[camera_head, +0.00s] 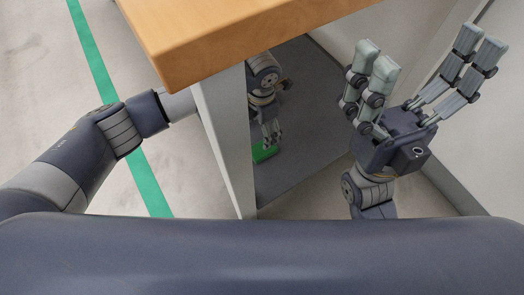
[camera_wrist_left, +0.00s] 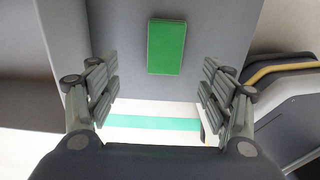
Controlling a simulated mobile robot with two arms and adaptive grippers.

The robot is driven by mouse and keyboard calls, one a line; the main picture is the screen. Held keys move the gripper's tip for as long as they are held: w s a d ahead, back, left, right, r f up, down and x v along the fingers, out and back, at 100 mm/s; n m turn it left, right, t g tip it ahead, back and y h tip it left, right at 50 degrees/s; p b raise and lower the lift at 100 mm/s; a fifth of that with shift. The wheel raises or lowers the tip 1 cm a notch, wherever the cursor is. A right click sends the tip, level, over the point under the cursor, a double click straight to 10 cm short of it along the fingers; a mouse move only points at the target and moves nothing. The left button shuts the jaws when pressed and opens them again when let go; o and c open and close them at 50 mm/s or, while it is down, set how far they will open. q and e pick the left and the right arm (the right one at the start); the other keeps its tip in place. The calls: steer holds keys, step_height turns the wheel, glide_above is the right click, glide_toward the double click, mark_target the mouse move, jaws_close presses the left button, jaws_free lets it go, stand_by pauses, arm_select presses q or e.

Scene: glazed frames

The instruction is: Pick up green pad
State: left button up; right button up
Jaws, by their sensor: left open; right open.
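The green pad (camera_head: 264,153) is a small flat rectangle on a dark grey surface under the wooden top, partly hidden by the pale side panel and my left gripper in the head view. In the left wrist view the whole pad (camera_wrist_left: 166,47) shows, ahead of the fingers and between their lines. My left gripper (camera_head: 270,134) reaches in behind the panel, close to the pad; its open fingers (camera_wrist_left: 158,78) hold nothing. My right gripper (camera_head: 424,62) is open and empty at the right, fingers raised, well away from the pad.
The wooden top (camera_head: 230,38) overhangs the space with the pad. The pale side panel (camera_head: 222,130) stands between my left forearm and that space. A pale wall (camera_head: 500,95) lies close to my right gripper. A green stripe (camera_head: 92,50) runs along the floor at left.

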arm_select(q)
steer(key=b, duration=0.1)
glide_above(262, 149)
steer(key=f, duration=0.4)
steer(key=shift+w+a+f, duration=0.1)
steer(key=shift+w+f, duration=0.1)
steer(key=shift+w, duration=0.2)
steer(key=shift+s+f+b, duration=0.2)
steer(key=shift+f+b, duration=0.6)
steer(key=shift+f, duration=0.55)
steer(key=shift+s+f+b, duration=0.15)
steer(key=shift+f+b, duration=0.65)
steer(key=shift+f, duration=0.5)
steer(key=c, duration=1)
